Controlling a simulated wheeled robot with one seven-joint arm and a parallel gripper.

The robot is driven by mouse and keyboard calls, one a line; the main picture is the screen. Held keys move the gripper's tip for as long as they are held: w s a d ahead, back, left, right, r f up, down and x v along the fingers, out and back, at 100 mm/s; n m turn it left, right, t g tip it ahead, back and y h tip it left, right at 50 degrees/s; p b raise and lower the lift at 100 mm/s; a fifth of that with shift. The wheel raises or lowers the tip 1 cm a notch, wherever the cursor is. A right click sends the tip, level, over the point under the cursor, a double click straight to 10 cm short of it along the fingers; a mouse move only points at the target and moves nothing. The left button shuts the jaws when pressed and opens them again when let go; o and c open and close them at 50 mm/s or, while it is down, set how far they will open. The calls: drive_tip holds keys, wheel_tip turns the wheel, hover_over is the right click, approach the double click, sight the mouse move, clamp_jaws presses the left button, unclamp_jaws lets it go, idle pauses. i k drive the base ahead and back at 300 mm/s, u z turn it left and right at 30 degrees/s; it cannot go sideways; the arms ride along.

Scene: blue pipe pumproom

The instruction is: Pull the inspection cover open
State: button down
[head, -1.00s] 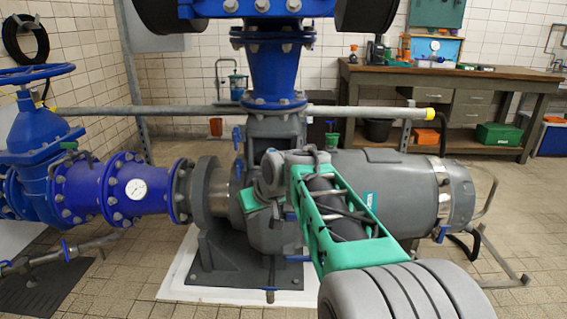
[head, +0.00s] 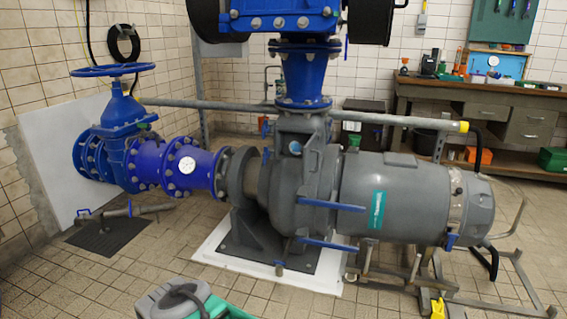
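The grey pump (head: 302,180) stands in the middle of the head view, with its motor casing (head: 400,195) to the right. Two blue bar handles stick out of the front of the pump, an upper one (head: 332,205) and a lower one (head: 326,244). I cannot tell which part is the inspection cover, and no cover stands visibly open. A grey and green part of my arm shows at the bottom edge, low and left of the pump and apart from it. My gripper's fingers do not show.
A horizontal rail (head: 390,118) runs behind the pump. A workbench (head: 485,90) stands at the back right. Tiled floor (head: 110,275) is clear at the front left.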

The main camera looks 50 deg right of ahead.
sight(310, 151)
drive_tip(key=z, duration=0.55)
drive_tip(key=i, duration=1.2)
drive_tip(key=u, duration=0.45)
